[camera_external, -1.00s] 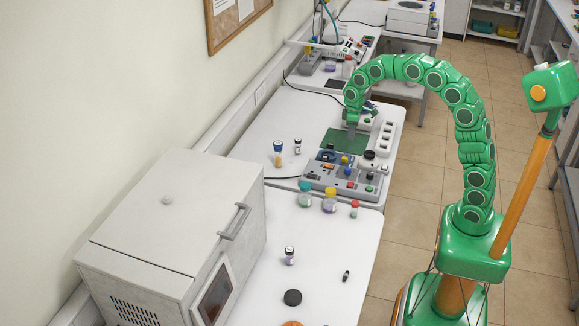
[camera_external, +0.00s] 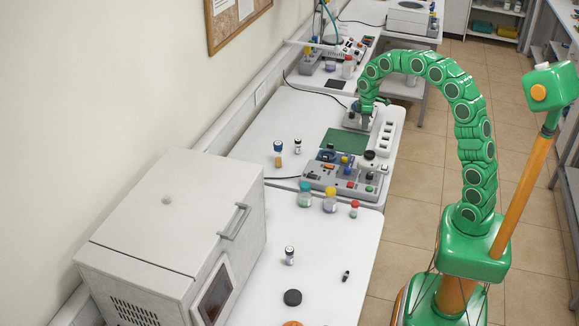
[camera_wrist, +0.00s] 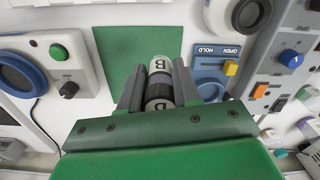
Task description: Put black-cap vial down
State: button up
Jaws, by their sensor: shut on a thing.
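My gripper (camera_wrist: 157,85) is shut on a small vial (camera_wrist: 159,88) in the wrist view. In the outside view my gripper (camera_external: 364,112) is over the far part of the middle table, beyond the green mat (camera_external: 343,141). The vial cannot be made out in that view, so its height above the surface cannot be told.
A grey control panel (camera_external: 338,183) with coloured knobs stands on the near side of the mat. A white slotted rack (camera_external: 384,138) is right of the mat.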

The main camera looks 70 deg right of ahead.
jog(key=w+d+f, duration=0.1)
jog(key=w+f, duration=0.1)
jog(key=w+d+f, duration=0.1)
jog(key=w+f, duration=0.1)
jog(key=w, duration=0.1)
jog(key=w+d+f, duration=0.1)
jog(key=w+f, duration=0.1)
jog(key=shift+w+d+f, duration=0.3)
jog(key=shift+d, duration=0.1)
jog(key=shift+w+d+f, duration=0.3)
jog(key=shift+w+f, duration=0.25)
jog(key=shift+f, duration=1.7)
jog(key=shift+f, duration=0.1)
jog(key=o, duration=1)
jog(key=shift+o, duration=0.2)
